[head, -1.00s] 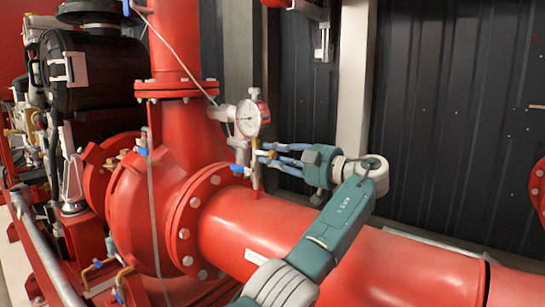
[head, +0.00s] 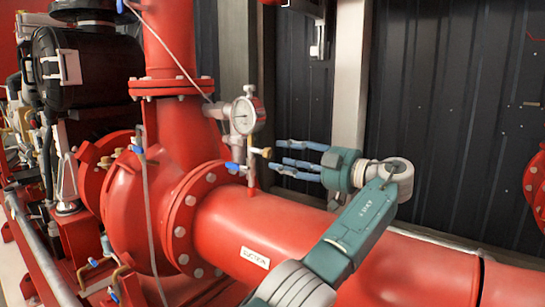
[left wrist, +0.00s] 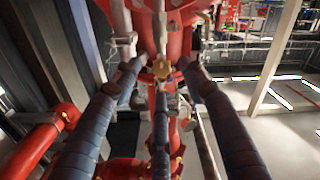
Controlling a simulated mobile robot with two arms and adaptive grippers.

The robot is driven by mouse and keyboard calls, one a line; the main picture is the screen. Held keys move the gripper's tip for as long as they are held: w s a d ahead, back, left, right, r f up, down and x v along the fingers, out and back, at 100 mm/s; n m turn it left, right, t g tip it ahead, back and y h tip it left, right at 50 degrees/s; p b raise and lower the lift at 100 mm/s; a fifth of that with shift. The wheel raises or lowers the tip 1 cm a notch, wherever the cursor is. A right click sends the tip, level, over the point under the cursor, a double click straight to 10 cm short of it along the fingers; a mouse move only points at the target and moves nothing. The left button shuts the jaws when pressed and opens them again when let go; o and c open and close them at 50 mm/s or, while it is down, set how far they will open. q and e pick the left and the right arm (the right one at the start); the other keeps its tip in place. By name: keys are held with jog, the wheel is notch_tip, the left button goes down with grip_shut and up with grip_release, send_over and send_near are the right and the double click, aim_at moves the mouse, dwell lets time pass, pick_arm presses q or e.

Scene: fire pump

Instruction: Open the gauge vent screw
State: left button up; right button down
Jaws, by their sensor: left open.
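A white-faced pressure gauge (head: 243,115) stands on a fitting above the red pipe. A small brass screw (head: 266,153) sticks out to the right below the gauge. I take it for the gauge vent screw; it also shows in the left wrist view (left wrist: 162,68), near the middle. My left gripper (head: 279,157) is open and empty, its blue fingers pointing left at the screw. In the head view a small gap shows between fingertips and screw. In the left wrist view the fingers spread around the screw's direction; contact is not visible. My right gripper is not in view.
A blue-handled valve (head: 233,166) sits just below and left of the screw. The large red suction pipe (head: 300,225) runs beneath my left arm. A grey post (head: 350,90) and dark wall panels stand behind. The space right of the screw holds only my left gripper.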

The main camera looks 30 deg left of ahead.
pick_arm(q)
jog(key=d, duration=0.6)
jog(key=shift+s+d, duration=0.15)
jog(key=shift+s, duration=0.05)
jog(key=shift+f, duration=0.15)
